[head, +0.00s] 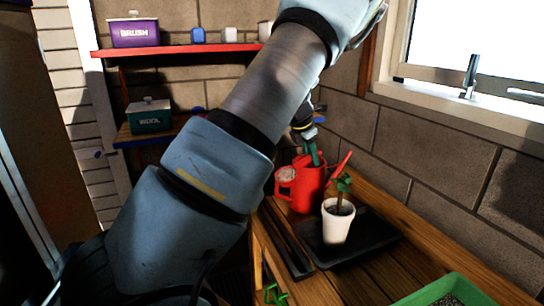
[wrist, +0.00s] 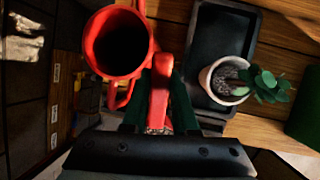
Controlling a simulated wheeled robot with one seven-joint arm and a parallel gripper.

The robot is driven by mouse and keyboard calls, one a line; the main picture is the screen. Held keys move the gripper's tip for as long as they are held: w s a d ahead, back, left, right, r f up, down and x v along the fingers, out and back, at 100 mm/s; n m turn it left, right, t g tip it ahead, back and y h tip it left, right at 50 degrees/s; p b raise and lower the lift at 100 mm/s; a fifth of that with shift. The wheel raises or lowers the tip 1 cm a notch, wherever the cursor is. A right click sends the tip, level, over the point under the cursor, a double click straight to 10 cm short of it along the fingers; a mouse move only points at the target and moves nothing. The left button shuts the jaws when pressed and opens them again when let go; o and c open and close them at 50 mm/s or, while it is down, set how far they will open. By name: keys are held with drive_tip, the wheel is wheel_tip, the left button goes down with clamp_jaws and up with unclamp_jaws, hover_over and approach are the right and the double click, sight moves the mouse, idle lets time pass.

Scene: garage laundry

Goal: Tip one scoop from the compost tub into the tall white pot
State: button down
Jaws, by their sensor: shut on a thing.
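My gripper (head: 312,150) points down by a red watering can (head: 308,190); the can also shows in the wrist view (wrist: 120,40). In the wrist view its dark green fingers (wrist: 158,100) are closed on a red bar (wrist: 160,85) with a speckled end. I cannot tell if this bar is part of the can. The tall white pot (head: 337,226) holds soil and a leafy seedling, and stands upright on a black tray, right of my gripper; it shows in the wrist view too (wrist: 212,88). The green compost tub (head: 448,292) is cut off at the lower right, dark compost inside.
The black tray (head: 375,245) lies on the wooden bench (head: 385,290). A brick wall and window sill (head: 460,110) bound the bench behind. Red shelf (head: 190,48) and lower shelf with a green box (head: 149,117) stand at the back left. Green clips (head: 275,294) show at the lower edge.

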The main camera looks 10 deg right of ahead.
drive_tip(key=s+d+r+m+g+y+p, duration=0.15)
drive_tip(key=s+d+r+m, duration=0.25)
drive_tip(key=s+d+m, duration=0.4)
drive_tip(key=s+d+r+m+y+p, duration=0.15)
drive_tip(key=s+d+r+m, duration=0.35)
drive_tip(key=d, duration=0.5)
wheel_tip(320, 180, down, 14)
drive_tip(key=s+t+h+b, duration=0.1)
drive_tip(key=t+h+b, duration=0.1)
drive_tip(key=t+h, duration=0.1)
drive_tip(key=shift+s+a+h, duration=0.25)
drive_tip(key=shift+h, duration=0.15)
drive_tip(key=b, duration=0.5)
drive_tip(key=t+h+b, duration=0.1)
drive_tip(key=b, duration=0.4)
drive_tip(key=t+h+b, duration=0.1)
drive_tip(key=b, duration=0.4)
drive_tip(key=shift+s+a+f+b, duration=0.2)
drive_tip(key=shift+s+f+b, duration=0.05)
drive_tip(key=shift+b, duration=0.15)
drive_tip(key=t+h+b, duration=0.1)
drive_tip(key=b, duration=0.5)
drive_tip(key=t+h+b, duration=0.1)
drive_tip(key=b, duration=0.6)
drive_tip(key=t+h+b, duration=0.1)
drive_tip(key=b, duration=0.6)
drive_tip(key=shift+s+a+r, duration=0.3)
drive_tip(key=shift+s+a, duration=0.05)
drive_tip(key=shift+a, duration=0.05)
